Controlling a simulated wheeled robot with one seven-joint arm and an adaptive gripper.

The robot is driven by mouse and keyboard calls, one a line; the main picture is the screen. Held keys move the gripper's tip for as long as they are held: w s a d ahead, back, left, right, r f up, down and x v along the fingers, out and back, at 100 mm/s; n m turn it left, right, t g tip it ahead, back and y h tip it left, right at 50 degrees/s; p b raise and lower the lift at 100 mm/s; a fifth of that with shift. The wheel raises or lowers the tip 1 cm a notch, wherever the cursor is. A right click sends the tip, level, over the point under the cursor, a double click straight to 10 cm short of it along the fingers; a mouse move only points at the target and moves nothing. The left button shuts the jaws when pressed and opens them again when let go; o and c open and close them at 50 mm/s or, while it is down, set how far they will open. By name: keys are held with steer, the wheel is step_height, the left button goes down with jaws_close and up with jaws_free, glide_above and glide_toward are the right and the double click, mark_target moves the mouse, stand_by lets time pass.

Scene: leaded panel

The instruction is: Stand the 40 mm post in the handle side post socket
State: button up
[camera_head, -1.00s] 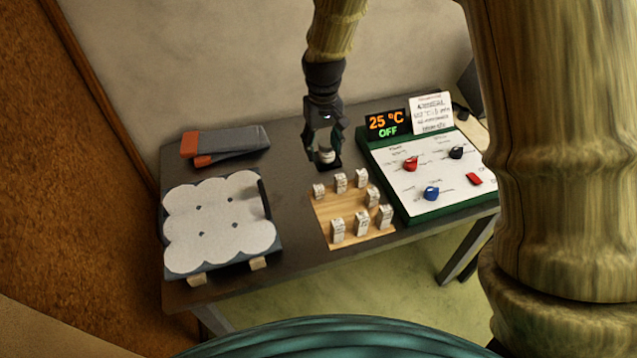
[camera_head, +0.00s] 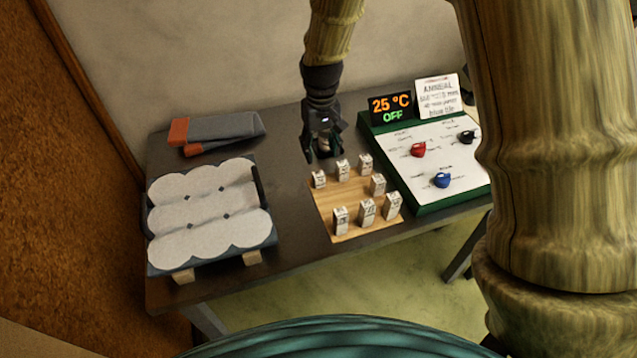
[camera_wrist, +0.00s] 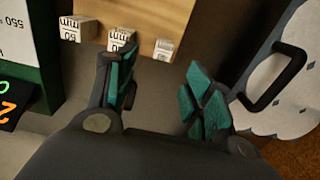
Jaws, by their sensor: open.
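Several pale marked posts stand on a wooden board (camera_head: 350,205). In the wrist view, three stand along its near edge: one at left (camera_wrist: 70,30), one in the middle (camera_wrist: 120,38) and one at right (camera_wrist: 163,48). The left label seems to read 60 upside down; I cannot surely tell which post is the 40 mm one. My gripper (camera_wrist: 160,88) is open and empty, behind the back row in the head view (camera_head: 322,150). A scalloped white panel (camera_head: 210,215) with a dark handle (camera_wrist: 275,78) lies to the left. I cannot make out a post socket.
A green-edged control panel (camera_head: 440,175) with red and blue knobs stands right of the board. Its display (camera_head: 390,105) reads 25 °C OFF, beside a note card (camera_head: 438,98). A grey and orange item (camera_head: 215,132) lies at the back left. Bare tabletop (camera_head: 290,190) separates panel and board.

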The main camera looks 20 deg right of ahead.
steer(key=p, duration=0.1)
glide_above(319, 175)
steer(key=shift+w+d+f, duration=0.1)
steer(key=shift+d+f, duration=0.05)
steer(key=shift+f, duration=2.4)
steer(key=shift+a+f+p, duration=0.2)
steer(key=shift+f+p, duration=0.95)
steer(key=shift+f, duration=0.15)
steer(key=shift+f+p, duration=0.4)
steer(key=shift+f, duration=0.95)
steer(key=c, duration=1.1)
